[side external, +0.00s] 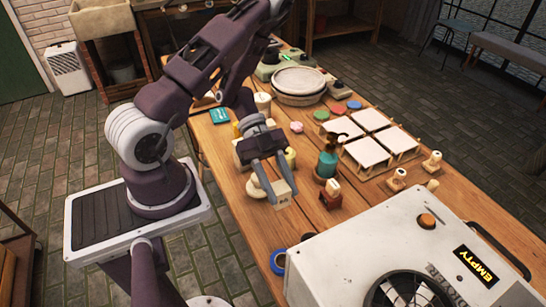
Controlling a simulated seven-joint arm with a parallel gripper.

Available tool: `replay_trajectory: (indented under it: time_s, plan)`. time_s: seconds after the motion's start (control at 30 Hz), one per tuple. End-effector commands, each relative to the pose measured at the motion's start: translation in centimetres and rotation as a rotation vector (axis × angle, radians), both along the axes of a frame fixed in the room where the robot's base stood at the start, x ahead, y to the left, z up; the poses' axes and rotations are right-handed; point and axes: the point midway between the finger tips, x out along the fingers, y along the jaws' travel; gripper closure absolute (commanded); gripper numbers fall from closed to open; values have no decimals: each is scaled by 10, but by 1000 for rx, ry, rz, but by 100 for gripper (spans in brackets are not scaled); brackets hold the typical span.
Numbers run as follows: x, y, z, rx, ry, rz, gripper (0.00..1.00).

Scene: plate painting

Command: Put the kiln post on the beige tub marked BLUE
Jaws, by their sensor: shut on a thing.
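My gripper (272,194) hangs over the left edge of the wooden table, fingers pointing down. It is shut on a small beige block (281,187), which looks like the kiln post. A pale round piece (255,189) shows just left of the fingers; I cannot tell what it is or whether it touches them. Pale yellow containers stand behind the gripper, one (290,157) partly hidden by it and another, cream-coloured (263,103), further back. I can read no BLUE marking, so I cannot tell which is the beige tub.
A green spray bottle (328,160) and a small red-brown stamp-like piece (330,195) stand right of the gripper. White square tiles (366,153) lie on racks beyond. Blue tape (279,261) lies at the near edge.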

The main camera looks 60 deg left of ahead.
Motion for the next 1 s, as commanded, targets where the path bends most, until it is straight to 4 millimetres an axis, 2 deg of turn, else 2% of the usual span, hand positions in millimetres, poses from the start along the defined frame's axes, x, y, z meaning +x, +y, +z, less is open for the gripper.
replay_trajectory:
  time_s: [0.07, 0.3, 0.47, 0.77, 1.0]
  plan:
    - [1, 0, 12, 1, -5, 1, 100]
    - [1, 0, 84, 3, -10, -1, 100]
    - [0, 0, 122, 1, -6, -1, 100]
    - [-1, 0, 148, 1, -1, -12, 100]
    - [-34, 25, 122, 0, 3, -322, 100]
